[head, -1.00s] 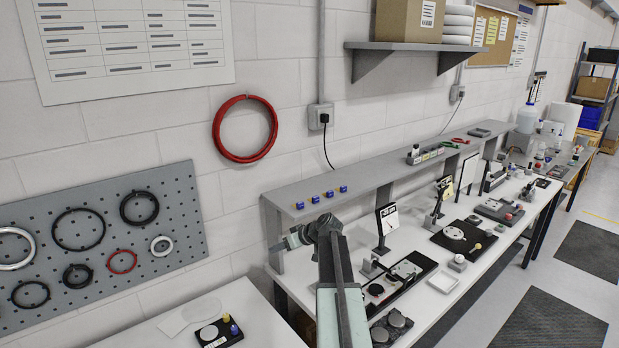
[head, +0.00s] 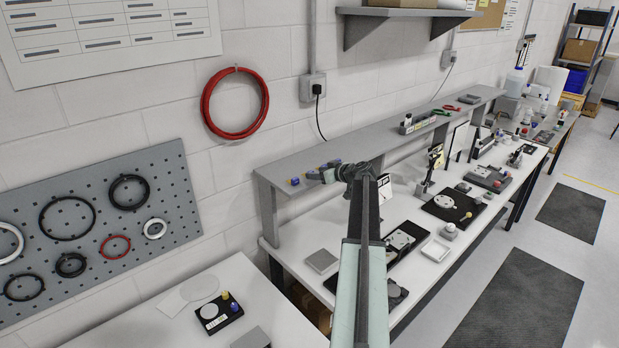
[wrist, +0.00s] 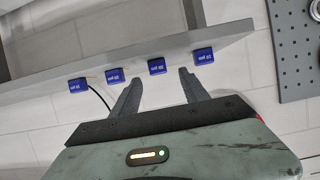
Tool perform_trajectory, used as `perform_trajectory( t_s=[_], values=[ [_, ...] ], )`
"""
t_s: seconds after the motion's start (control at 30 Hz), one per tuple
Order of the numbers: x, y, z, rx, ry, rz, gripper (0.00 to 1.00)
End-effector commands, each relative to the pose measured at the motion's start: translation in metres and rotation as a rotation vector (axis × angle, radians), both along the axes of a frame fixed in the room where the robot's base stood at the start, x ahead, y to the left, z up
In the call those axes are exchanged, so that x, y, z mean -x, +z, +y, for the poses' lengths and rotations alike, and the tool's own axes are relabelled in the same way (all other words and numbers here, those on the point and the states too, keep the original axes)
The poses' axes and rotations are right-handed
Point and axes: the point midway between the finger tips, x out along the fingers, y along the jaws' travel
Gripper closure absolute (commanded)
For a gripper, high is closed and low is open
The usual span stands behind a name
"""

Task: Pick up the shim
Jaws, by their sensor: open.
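I cannot tell for sure which thing is the shim. Several small blue blocks with white labels stand in a row on the grey shelf (head: 275,172). In the head view one blue block (head: 295,181) shows left of my gripper (head: 322,174), which covers most of the others. In the wrist view, the blocks stand along the shelf edge (wrist: 120,62). My gripper (wrist: 161,73) is open and empty. One blue block (wrist: 156,66) appears between its fingertips, seemingly beyond them; another (wrist: 203,55) is to the right, and two (wrist: 115,75) are to the left.
A grey square plate (head: 321,262) and a white tray (head: 435,250) lie on the bench below the shelf. A black fixture (head: 218,314) sits on the nearer white table. A pegboard with rings (head: 100,235) and a red coil (head: 236,104) are on the wall.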

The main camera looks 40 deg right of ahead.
Motion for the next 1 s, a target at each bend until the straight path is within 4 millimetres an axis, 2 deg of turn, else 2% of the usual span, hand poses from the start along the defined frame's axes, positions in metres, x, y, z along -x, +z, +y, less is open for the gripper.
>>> perform_trajectory(
  t_s=[0.23, 0.47, 0.5, 0.67, 0.7, 1.0],
  values=[
    [-0.037, -0.021, -0.007, -0.001, -0.001, 0.001, 0.47],
    [-0.04, -0.02, -0.006, -0.001, -0.004, 0.001, 0.47],
    [-0.04, -0.02, -0.006, -0.001, -0.004, 0.001, 0.53],
    [-0.04, -0.02, -0.006, -0.001, -0.004, 0.001, 0.97],
    [-0.04, -0.02, -0.006, -0.001, -0.004, 0.001, 1.0],
    [-0.039, -0.017, -0.007, 0.0, -0.004, 0.001, 1.0]
  ],
)
